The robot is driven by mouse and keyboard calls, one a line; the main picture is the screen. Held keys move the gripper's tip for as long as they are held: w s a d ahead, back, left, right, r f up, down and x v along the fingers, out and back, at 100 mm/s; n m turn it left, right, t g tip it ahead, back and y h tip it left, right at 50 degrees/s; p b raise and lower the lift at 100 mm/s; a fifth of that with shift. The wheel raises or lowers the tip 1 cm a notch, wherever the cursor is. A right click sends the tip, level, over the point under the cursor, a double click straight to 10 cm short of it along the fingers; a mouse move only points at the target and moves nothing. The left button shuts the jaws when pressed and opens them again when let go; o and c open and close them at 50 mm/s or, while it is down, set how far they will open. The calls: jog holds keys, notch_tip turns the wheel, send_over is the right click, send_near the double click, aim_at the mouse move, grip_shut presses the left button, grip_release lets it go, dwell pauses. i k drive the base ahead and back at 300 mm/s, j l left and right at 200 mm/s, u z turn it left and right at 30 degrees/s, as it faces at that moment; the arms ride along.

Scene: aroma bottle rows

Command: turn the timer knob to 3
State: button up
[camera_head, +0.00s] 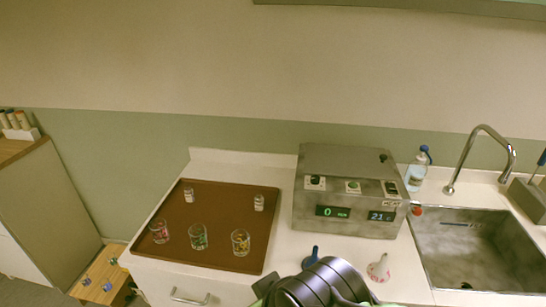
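A grey metal box-shaped machine (345,160) stands on the white counter, right of the tray. On its sloped front, a dark knob (315,182) sits at the left above a green display (332,212) reading 0 with a small unit label. A green control (353,187) is in the middle, and a switch (391,187) is at the right above a display (382,216) reading 21. The knob's exact pointer position is too small to read. Dark ridged parts of my arm show at the bottom, apart from the machine. My gripper's fingers are not visible.
A brown tray (224,225) holds several small glasses and jars. A clear bottle (416,172), tap (479,150) and sink (470,250) are at right.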

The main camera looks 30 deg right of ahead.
aim_at(315, 180)
jog(key=z, duration=1.3)
jog(key=i+j+u, duration=0.15)
jog(key=j, duration=0.2)
jog(key=i+j+u, duration=0.2)
jog(key=j, duration=0.2)
jog(key=k, duration=0.05)
